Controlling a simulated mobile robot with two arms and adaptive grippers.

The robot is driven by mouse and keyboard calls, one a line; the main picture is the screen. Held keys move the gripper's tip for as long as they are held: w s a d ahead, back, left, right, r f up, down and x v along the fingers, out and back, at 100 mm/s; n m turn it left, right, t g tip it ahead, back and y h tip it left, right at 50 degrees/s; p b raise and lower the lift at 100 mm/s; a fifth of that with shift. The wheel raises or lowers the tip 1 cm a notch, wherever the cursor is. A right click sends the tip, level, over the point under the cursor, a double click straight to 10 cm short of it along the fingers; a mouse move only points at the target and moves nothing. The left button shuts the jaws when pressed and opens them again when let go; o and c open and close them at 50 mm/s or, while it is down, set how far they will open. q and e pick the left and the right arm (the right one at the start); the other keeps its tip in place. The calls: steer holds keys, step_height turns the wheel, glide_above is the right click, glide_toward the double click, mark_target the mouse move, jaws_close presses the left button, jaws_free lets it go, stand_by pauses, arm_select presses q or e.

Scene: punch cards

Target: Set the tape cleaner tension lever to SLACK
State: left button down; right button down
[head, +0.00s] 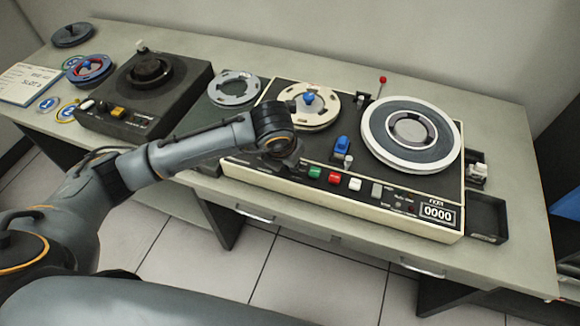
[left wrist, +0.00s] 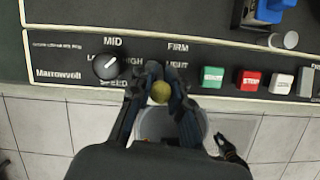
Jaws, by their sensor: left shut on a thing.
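In the left wrist view, my left gripper (left wrist: 163,76) is shut on a small yellowish ball knob (left wrist: 160,92), which I take for the tension lever's knob. It sits at the front panel of the tape deck (left wrist: 60,50), just below the labels FIRM and LIGHT. The lever's stem and any SLACK label are hidden by the fingers. In the head view, my left gripper (head: 285,155) reaches the front left part of the tape deck (head: 440,190) and covers the lever. My right gripper is not in view.
A black speed dial (left wrist: 105,66) is close left of the fingers. Green (left wrist: 212,77), red (left wrist: 249,79) and white (left wrist: 280,82) buttons are to the right. A blue part (head: 342,146) and a red-tipped lever (head: 382,82) stand on the deck. A dark machine (head: 140,95) is at left.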

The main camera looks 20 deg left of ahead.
arm_select(q)
steer(key=shift+t, duration=0.3)
steer(key=c, duration=1.2)
jaws_free()
steer(key=shift+s, duration=0.1)
steer(key=shift+r, duration=0.1)
steer(key=v, duration=1.1)
steer(key=shift+s+r, duration=0.15)
steer(key=shift+r, duration=0.25)
